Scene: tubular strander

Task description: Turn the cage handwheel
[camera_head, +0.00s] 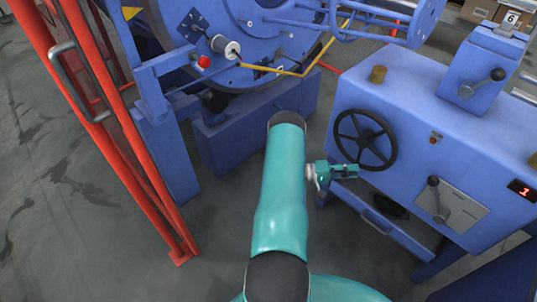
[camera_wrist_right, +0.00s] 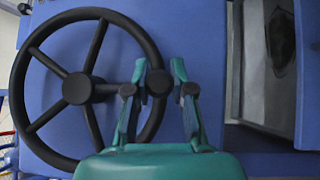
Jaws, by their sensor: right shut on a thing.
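The black spoked cage handwheel (camera_head: 365,139) is mounted on the face of the blue machine cabinet, right of centre in the head view. It fills the left of the right wrist view (camera_wrist_right: 77,88). My right gripper (camera_head: 350,171) is at the lower left of the rim. In the right wrist view, its teal fingers (camera_wrist_right: 158,75) stand either side of a round dark knob (camera_wrist_right: 158,84) at the rim and are shut on it. The contact is partly hidden in the head view. My left gripper is not in view.
The blue cabinet (camera_head: 400,100) also carries a lever on a plate (camera_head: 437,202) and a red display (camera_head: 522,190). A red guard frame (camera_head: 120,150) stands at the left. A large blue cage machine (camera_head: 245,60) is behind. Grey floor lies open at the lower left.

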